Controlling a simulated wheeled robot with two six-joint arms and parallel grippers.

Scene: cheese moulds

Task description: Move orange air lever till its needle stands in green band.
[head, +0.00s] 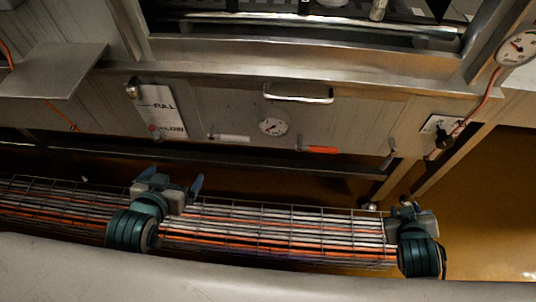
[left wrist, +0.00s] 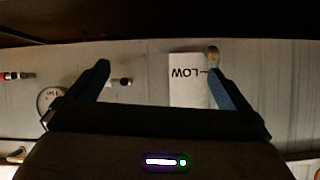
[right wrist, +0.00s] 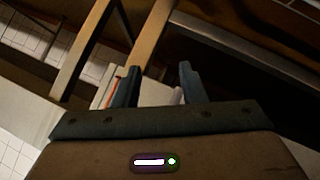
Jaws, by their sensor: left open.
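The orange air lever (head: 318,149) sticks out to the right from its pivot on the steel front panel, right of a round white gauge (head: 273,126). The gauge's needle and green band are too small to read. In the left wrist view the gauge (left wrist: 50,98) and the orange lever (left wrist: 18,76) show at the left edge. My left gripper (head: 171,181) is open and empty, low in front of the panel and left of the lever. My right gripper (head: 407,210) is apart from the lever, to its lower right; in the right wrist view its fingers (right wrist: 160,83) stand apart with nothing held.
A white-handled lever (head: 231,138) sits left of the gauge. A white lettered placard (head: 162,111) and a bar handle (head: 298,95) are on the panel. Another gauge (head: 516,47) is at upper right. A dark rail (head: 270,159) runs below the panel.

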